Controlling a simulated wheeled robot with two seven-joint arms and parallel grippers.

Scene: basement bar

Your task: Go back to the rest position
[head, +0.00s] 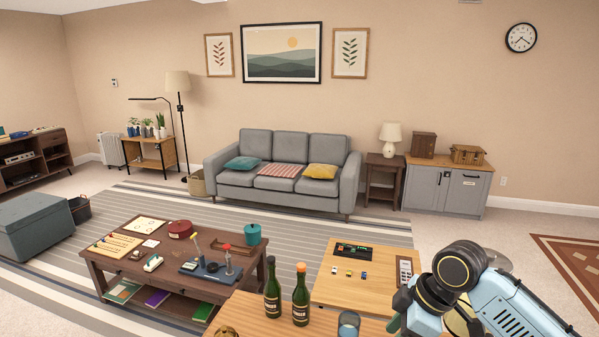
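My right arm (505,300) comes in from the lower right and bends over the right end of the near wooden table (382,291). Its gripper does not show; the arm's lower part runs down toward the bottom edge of the picture. My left arm and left gripper are not in view. Two dark green bottles, a left one (272,300) and a right one (301,303), stand upright on the near table, apart from my arm.
Small toy cars (349,274) and a pale remote (405,270) lie on the near table. A dark coffee table (120,263) with games stands left. A grey sofa (280,183) and grey cabinet (447,193) line the back wall.

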